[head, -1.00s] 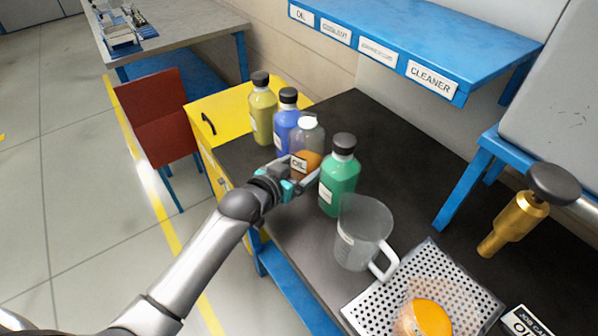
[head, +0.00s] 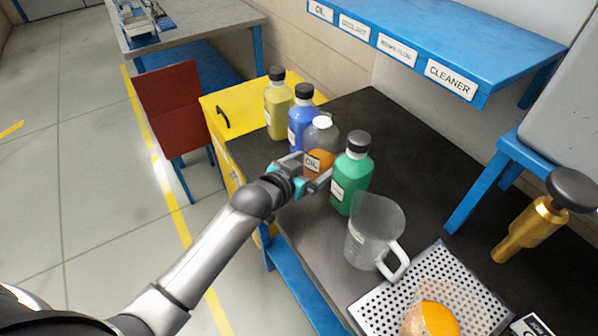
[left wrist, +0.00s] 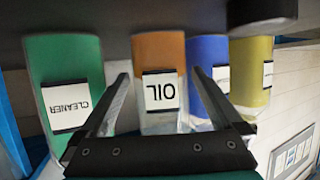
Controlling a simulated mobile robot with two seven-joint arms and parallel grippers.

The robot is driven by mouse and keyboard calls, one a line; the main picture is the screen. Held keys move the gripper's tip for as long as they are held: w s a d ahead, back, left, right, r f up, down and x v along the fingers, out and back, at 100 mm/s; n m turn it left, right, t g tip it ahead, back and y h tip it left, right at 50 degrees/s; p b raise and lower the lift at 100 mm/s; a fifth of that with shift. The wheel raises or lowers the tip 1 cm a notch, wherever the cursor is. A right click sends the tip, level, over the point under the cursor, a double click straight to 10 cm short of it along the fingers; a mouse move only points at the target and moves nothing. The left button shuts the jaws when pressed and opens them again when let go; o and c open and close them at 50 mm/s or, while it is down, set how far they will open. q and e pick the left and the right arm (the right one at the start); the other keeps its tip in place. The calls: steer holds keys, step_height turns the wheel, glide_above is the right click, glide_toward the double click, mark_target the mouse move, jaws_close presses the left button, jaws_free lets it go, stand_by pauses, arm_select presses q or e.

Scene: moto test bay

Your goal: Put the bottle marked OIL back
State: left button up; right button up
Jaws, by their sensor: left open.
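The bottle marked OIL (head: 319,163) is clear grey with orange liquid low inside and a white cap. It stands upright on the dark bench between the blue and green bottles. My left gripper (head: 313,171) is open at its near side. In the left wrist view, the picture is upside down and the OIL bottle (left wrist: 160,92) shows between the two open fingers (left wrist: 160,80). I cannot tell whether either finger touches it. A blue shelf (head: 455,45) above the bench carries several labels, with OIL (head: 320,11) at its far left end. My right gripper is not in view.
The green CLEANER bottle (head: 351,178) stands close right of the gripper. Blue (head: 300,125) and yellow (head: 277,108) bottles stand beyond. A clear jug (head: 373,230), a perforated tray (head: 378,305) and a brass tool (head: 530,228) are nearer right. The bench behind the bottles is clear.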

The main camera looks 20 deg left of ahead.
arm_select(q)
steer(key=p+v, duration=0.2)
steer(key=v, duration=0.9)
steer(key=shift+s+a, duration=0.2)
steer(key=shift+s, duration=0.15)
